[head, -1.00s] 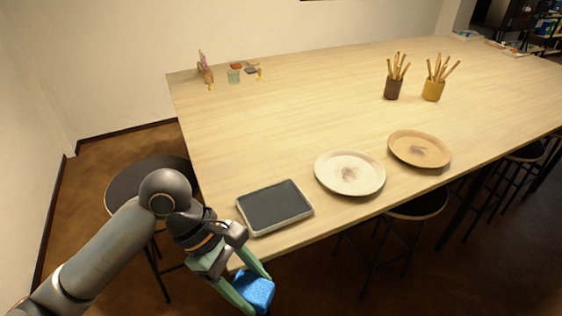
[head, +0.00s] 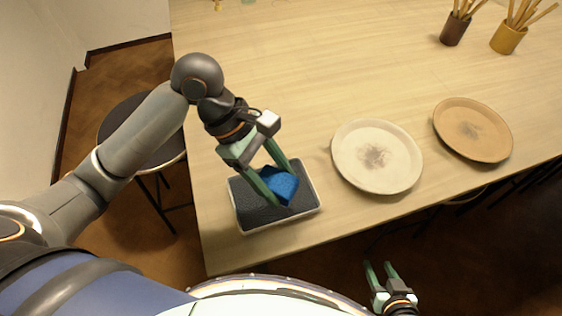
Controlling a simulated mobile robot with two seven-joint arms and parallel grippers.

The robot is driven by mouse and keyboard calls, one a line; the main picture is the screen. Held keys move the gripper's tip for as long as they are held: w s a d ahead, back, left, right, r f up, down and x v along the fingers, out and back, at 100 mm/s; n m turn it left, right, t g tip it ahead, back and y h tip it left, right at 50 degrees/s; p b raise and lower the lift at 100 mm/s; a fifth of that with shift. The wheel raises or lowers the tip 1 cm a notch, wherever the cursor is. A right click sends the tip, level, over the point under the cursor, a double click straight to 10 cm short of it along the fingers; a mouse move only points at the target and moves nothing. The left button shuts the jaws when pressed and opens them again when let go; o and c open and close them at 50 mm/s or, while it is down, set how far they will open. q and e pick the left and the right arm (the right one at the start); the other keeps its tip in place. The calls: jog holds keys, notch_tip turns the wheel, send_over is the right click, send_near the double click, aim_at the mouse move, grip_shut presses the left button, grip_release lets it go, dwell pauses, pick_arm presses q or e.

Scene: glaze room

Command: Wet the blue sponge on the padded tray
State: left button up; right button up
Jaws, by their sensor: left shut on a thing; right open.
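The blue sponge (head: 282,186) is between the fingers of my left gripper (head: 280,190), which is shut on it. The sponge is over the padded tray (head: 247,229), a pale-rimmed tray with a dark grey pad, near the table's front left corner. I cannot tell whether the sponge touches the pad. My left fingers hide part of the pad and of the sponge. My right gripper (head: 381,266) is open and empty, low in front of the table's front edge.
A cream plate (head: 376,156) with a grey smudge lies right of the tray, and a tan plate (head: 472,130) beyond it. A dark cup (head: 454,30) and a yellow cup (head: 508,38) of wooden tools stand farther back. A stool (head: 127,121) is left of the table. The table's middle is clear.

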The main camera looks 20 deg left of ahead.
aim_at(276, 192)
pick_arm(q)
jog(key=f, duration=0.3)
jog(key=shift+s+f, duration=0.2)
jog(key=shift+f, duration=1.1)
jog(key=shift+f, duration=0.3)
dwell(0.8)
jog(key=shift+r, duration=0.1)
jog(key=shift+r, duration=3.5)
